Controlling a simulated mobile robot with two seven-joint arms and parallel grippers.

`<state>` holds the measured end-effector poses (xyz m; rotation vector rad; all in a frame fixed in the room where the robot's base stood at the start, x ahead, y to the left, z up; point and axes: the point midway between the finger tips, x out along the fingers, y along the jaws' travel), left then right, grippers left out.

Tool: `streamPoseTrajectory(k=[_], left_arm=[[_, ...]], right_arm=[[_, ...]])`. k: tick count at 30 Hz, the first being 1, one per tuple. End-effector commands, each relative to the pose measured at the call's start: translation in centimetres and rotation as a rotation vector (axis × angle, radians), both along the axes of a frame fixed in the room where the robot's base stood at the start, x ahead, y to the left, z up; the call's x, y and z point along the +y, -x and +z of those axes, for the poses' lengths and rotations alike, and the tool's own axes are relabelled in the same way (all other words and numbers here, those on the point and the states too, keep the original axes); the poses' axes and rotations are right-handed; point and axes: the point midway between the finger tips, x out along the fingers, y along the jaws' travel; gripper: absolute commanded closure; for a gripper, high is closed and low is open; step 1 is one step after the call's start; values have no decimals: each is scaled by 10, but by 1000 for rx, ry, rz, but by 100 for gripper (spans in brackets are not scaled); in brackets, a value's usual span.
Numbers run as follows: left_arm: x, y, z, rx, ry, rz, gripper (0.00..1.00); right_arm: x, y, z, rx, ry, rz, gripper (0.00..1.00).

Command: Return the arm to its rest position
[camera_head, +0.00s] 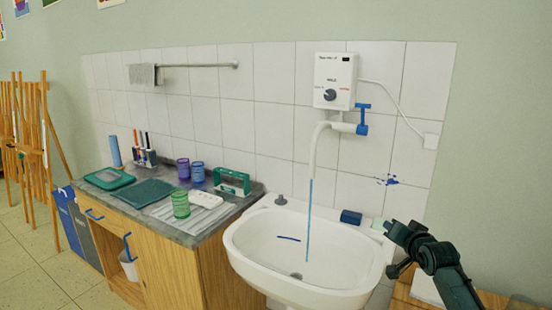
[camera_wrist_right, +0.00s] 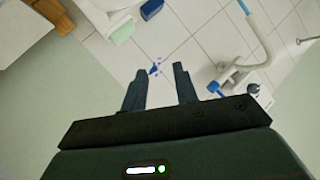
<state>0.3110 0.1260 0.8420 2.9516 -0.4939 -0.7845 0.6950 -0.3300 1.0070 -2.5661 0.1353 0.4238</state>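My right arm comes in from the lower right in the head view, beside the right end of the white sink (camera_head: 245,245). Its dark gripper (camera_head: 392,248) is raised near the sink's right rim. In the right wrist view the two fingers of the gripper (camera_wrist_right: 160,82) stand apart with nothing between them. The tiled wall (camera_wrist_right: 165,35) with a small blue stain (camera_wrist_right: 153,70) lies beyond them. My left arm and gripper are not in view.
A white water heater (camera_head: 335,80) with a blue-handled tap (camera_head: 362,118) hangs above the sink. A blue block (camera_head: 351,217) lies on the sink's back rim. At left, a counter (camera_head: 190,238) holds cups and trays. Easels (camera_head: 45,150) stand at far left.

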Motion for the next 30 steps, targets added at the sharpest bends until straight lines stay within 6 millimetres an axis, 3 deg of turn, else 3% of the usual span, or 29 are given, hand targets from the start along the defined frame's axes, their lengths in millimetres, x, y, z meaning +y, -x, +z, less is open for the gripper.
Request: streamPoseTrajectory(k=[1,11,17,23,27,30], left_arm=[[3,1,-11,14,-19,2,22],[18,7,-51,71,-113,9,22],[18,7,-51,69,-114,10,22],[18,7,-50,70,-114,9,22],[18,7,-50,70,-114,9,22],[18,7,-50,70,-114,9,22]], right_arm=[[-12,0,6,-36,118,4,71],[-26,-5,48,-192,867,76,71],[13,36,-26,-137,859,178,71],[61,103,-105,-64,804,293,71],[103,179,-161,4,733,387,71],[132,241,-190,58,668,445,71]])
